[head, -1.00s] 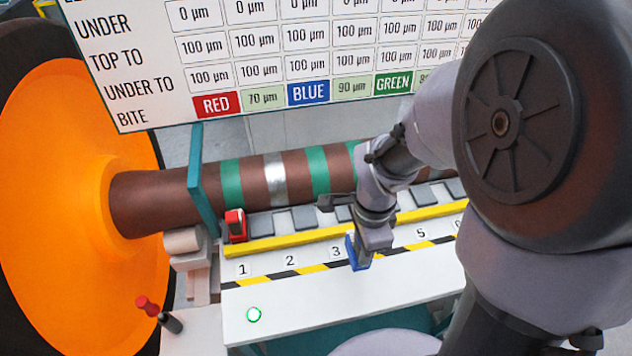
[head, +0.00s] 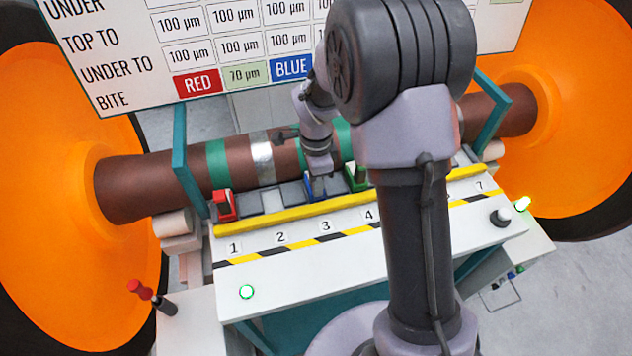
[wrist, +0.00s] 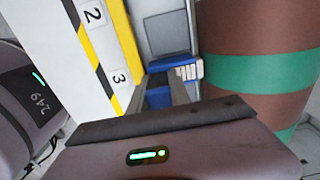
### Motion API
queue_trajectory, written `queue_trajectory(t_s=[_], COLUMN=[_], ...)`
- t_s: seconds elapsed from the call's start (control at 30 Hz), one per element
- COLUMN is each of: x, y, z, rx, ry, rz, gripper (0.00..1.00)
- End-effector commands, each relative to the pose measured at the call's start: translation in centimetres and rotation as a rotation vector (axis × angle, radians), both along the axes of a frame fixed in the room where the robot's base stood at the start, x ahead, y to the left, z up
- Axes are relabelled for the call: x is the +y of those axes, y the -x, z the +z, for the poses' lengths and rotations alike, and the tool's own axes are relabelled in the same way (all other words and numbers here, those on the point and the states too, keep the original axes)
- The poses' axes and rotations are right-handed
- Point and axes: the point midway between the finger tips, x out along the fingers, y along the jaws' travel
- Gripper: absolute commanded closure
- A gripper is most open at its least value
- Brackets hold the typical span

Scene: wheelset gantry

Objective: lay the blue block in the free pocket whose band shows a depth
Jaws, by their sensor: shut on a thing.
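My gripper (head: 313,180) is shut on the blue block (head: 310,188), at the pocket row behind the yellow rail, in line with label 3. The blue block also shows between the fingers in the wrist view (wrist: 170,68); whether it touches the pocket floor I cannot tell. A bare grey pocket (head: 272,201) lies to its left. The red block (head: 226,206) stands in line with label 1, and the green block (head: 356,178) stands to the right of the blue one. The board (head: 150,45) shows RED, 70 µm and BLUE in its bottom row; my arm hides the rest.
The brown axle (head: 140,185) with green and silver bands (head: 262,158) runs close behind the pockets, between orange wheels (head: 60,150). A yellow rail (head: 260,223) borders the pockets in front. Teal posts (head: 180,150) stand at both ends.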

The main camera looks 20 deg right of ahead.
Motion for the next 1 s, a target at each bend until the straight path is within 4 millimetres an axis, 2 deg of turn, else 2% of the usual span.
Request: queue_trajectory(t_s=[0.23,0.27,0.37,0.63,0.73,0.87,1.0], x=[0.0,0.0,0.0,0.0,0.0,0.0,0.0], y=[0.0,0.0,0.0,0.0,0.0,-0.1,-0.1], z=[-0.3,-0.3,-0.2,-0.1,0.7,4.0,8.1], rx=[-0.001,0.000,0.000,0.000,-0.001,-0.005,-0.004], ry=[0.000,0.000,0.000,0.000,0.000,0.000,0.000], rz=[0.000,0.000,0.000,0.001,0.001,0.001,0.001], gripper=[1.00,0.75,0.55,0.55,0.55,0.55,0.55])
